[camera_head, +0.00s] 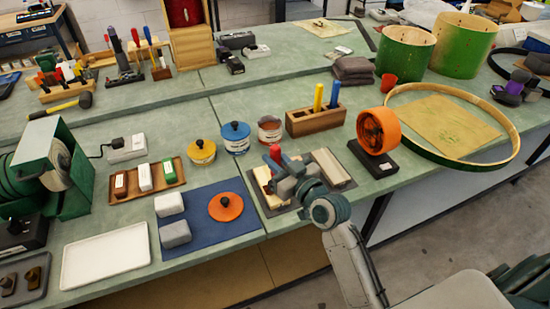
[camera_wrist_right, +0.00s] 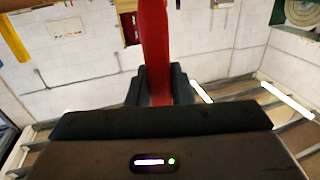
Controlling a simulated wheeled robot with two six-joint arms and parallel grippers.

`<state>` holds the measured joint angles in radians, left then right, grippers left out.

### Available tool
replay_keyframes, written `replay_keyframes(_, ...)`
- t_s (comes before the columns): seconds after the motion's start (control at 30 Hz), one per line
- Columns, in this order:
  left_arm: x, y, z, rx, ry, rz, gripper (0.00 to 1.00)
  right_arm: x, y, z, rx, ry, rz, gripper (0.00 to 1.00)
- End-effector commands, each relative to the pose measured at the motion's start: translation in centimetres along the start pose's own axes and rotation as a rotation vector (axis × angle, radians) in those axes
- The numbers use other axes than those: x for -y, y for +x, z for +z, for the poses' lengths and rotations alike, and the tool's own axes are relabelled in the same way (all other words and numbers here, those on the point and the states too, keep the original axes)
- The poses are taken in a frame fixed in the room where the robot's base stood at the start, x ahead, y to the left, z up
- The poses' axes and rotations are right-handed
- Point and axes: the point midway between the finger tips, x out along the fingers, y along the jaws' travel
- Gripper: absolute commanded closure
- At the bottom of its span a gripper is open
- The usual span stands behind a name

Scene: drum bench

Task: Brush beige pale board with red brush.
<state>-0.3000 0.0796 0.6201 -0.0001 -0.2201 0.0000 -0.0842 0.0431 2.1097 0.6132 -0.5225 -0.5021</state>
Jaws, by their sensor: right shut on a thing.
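My right gripper (camera_head: 277,172) reaches in from the lower right and is shut on the red brush (camera_head: 275,153). The brush's red handle stands up between the fingers, and it also shows in the right wrist view (camera_wrist_right: 155,45). The brush head is hidden behind the gripper. A pale beige board (camera_head: 262,178) lies partly under the gripper on a dark mat (camera_head: 256,199). A second, greyer board (camera_head: 331,167) lies on the right of the same mat. I cannot tell whether the brush touches the pale board. My left gripper is not in view.
An orange round device (camera_head: 378,130) on a black base stands to the right. A wooden block (camera_head: 314,122) with blue and yellow sticks and several tins (camera_head: 236,138) stand behind. A blue mat (camera_head: 210,232) with an orange disc (camera_head: 226,206) and grey blocks lies left.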

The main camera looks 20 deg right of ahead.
Motion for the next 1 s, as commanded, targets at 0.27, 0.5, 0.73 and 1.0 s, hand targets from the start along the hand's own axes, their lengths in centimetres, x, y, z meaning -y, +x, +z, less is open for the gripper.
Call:
replay_keyframes(0.27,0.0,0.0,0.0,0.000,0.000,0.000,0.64,0.3,-1.1,0.1,0.002,0.000,0.000,0.91)
replay_keyframes(0.5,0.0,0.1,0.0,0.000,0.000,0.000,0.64,0.6,-2.1,0.1,0.002,0.000,0.000,0.91)
replay_keyframes(0.73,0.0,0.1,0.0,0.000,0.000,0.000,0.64,0.7,-2.5,0.1,0.002,0.000,0.000,0.91)
replay_keyframes(1.0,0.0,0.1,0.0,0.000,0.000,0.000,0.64,0.6,-2.5,0.1,0.001,0.000,0.000,0.91)
